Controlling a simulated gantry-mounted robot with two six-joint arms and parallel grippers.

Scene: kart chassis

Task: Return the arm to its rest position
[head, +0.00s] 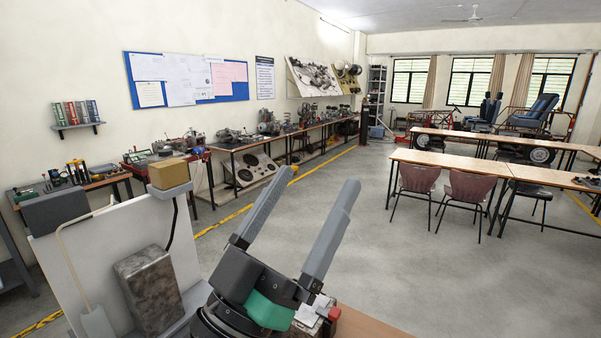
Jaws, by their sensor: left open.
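My left gripper (314,187) is in the lower middle of the head view. Its two long grey fingers point up and to the right, spread well apart, with nothing between them. A green part shows at its dark base. Below and to the right, a small piece of brown tabletop (372,323) shows, with small white and red items (318,314) close beside the gripper base. I cannot tell what these are or whether they touch it. My right gripper is not in view.
Left of the gripper stands a white panel (95,250) with a mottled grey block (150,288) and a tan block (168,173). Work tables (450,164) with chairs (468,188), a blue-seated kart (537,112) and wall benches (250,142) are farther back. The grey floor between is clear.

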